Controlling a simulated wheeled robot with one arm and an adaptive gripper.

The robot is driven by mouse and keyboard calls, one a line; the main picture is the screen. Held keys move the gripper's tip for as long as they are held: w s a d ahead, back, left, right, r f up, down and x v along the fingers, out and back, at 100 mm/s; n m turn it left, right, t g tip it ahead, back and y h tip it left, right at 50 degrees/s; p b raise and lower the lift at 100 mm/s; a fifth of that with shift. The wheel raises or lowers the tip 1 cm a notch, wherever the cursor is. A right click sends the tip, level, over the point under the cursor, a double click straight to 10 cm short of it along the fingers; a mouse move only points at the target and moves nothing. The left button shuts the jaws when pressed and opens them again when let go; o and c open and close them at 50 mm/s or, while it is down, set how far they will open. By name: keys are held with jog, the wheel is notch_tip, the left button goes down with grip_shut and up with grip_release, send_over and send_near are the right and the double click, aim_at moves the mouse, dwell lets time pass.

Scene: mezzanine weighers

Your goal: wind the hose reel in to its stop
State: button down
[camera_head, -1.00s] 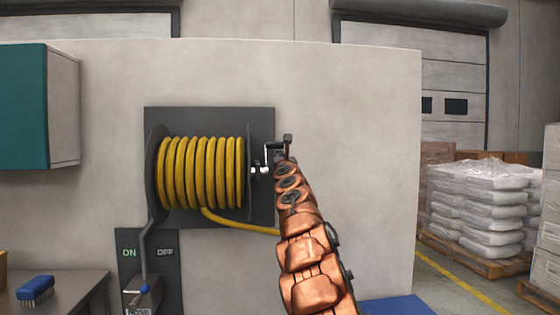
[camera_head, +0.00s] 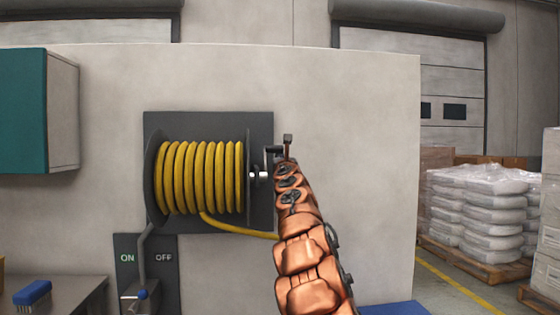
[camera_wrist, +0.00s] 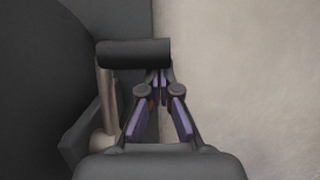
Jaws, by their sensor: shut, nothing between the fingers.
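The hose reel (camera_head: 200,178) is on a dark plate on the pale wall, with several coils of yellow hose on it. Its crank (camera_head: 268,155) is on the right side, with a dark grip (camera_head: 288,139) at its top end. My arm hides my fingers in the head view. In the wrist view my gripper (camera_wrist: 161,75) is shut and empty, its purple-edged fingers together. The crank's dark grip (camera_wrist: 133,53) lies crosswise at the fingertips and seems to cover their ends; I cannot tell whether they touch. A pale crank rod (camera_wrist: 105,90) runs down left of the fingers.
Yellow hose (camera_head: 235,229) runs from the reel's bottom behind my arm. An ON/OFF panel (camera_head: 165,275) with a blue-tipped lever is below. A blue brush (camera_head: 32,293) lies on a bench at left, under a teal cabinet (camera_head: 22,110). Wrapped sacks stand right.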

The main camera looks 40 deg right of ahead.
jog(key=shift+r, duration=0.3)
notch_tip(320, 180, down, 3)
jog(key=w+d, duration=0.2)
jog(key=f+b+v, duration=0.1)
jog(key=b+v, duration=0.9)
jog(key=b, duration=0.1)
jog(key=shift+w+f+b, duration=0.3)
jog(key=shift+f+b, duration=0.05)
jog(key=shift+f, duration=0.05)
dwell(0.3)
